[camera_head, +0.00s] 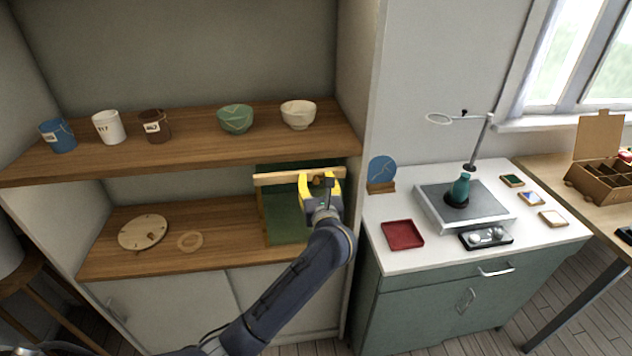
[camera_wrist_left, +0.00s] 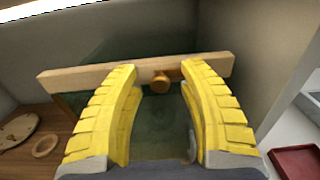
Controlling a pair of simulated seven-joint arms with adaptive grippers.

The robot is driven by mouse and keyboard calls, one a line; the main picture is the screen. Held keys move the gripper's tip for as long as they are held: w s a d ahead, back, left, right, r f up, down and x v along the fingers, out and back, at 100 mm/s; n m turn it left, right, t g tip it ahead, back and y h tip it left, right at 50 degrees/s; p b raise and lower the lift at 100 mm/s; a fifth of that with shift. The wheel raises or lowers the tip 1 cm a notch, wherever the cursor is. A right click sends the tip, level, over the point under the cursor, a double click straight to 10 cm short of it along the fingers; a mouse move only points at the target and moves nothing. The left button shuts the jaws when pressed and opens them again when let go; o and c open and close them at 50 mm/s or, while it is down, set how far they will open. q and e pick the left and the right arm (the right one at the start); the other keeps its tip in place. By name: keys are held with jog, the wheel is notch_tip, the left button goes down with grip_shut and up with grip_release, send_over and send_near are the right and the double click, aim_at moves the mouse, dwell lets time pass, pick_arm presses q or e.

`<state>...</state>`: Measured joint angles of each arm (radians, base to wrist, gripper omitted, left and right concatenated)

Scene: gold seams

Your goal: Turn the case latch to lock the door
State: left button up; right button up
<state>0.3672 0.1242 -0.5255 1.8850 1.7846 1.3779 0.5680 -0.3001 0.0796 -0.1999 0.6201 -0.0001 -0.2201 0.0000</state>
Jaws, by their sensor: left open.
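The case (camera_head: 285,222) stands on the lower shelf, with a dark green, glass-like front and a light wooden rail (camera_head: 278,179) across its top. In the left wrist view the rail (camera_wrist_left: 80,77) runs nearly level, and a small round wooden knob (camera_wrist_left: 160,83), which looks like the latch, sits at its lower edge near the middle. My left gripper (camera_head: 320,184) is at the right part of the case front. Its yellow fingers are open and apart, one on each side of the knob in the wrist view (camera_wrist_left: 160,72). I cannot tell whether they touch it. My right gripper is not in view.
A shelf board (camera_head: 200,145) with cups and bowls is just above the case. The cabinet side wall (camera_head: 357,100) is close on the right. A wooden disc (camera_head: 143,232) and ring (camera_head: 190,241) lie left of the case. A white-topped counter (camera_head: 440,268) stands right.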

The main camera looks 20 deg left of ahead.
pick_arm(q)
jog(key=shift+c, duration=0.5)
grip_shut()
jog(key=m, duration=0.8)
jog(key=shift+m, duration=0.3)
jog(key=m, duration=0.4)
jog(key=shift+m, duration=2.6)
jog(key=shift+f, duration=0.1)
